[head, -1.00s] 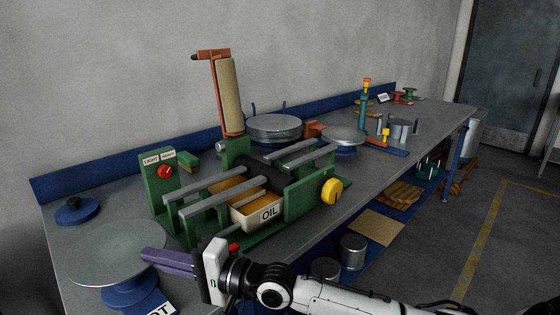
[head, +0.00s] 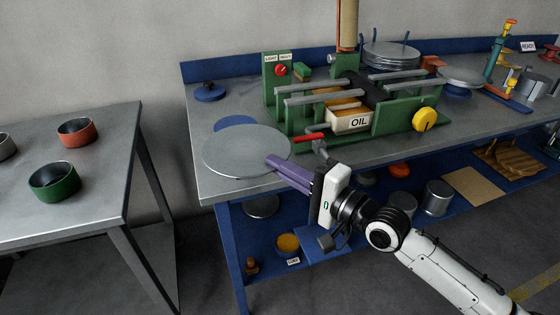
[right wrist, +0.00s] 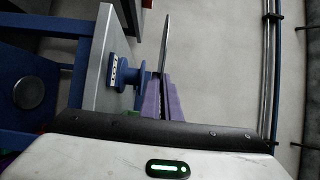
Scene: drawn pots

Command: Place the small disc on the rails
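The small disc (head: 240,150), a thin round grey plate, is at the left end of the blue-edged bench in the head view. My right gripper (head: 283,168) has its purple fingers shut on the disc's right edge. In the right wrist view the disc (right wrist: 166,42) shows nearly edge-on between the fingers (right wrist: 161,98), apart from its blue stand (right wrist: 123,73). In the head view the disc hides most of this stand (head: 235,121). The grey rails (head: 322,97) lie across the green machine (head: 390,118), right of and beyond the disc. My left gripper is not in view.
A cream OIL tray (head: 349,122) and a yellow knob (head: 425,119) are at the machine's front. A red-knobbed control box (head: 277,85) stands at its left. Stacked discs (head: 391,54) stand behind. A separate table (head: 60,220) with bowls is at left.

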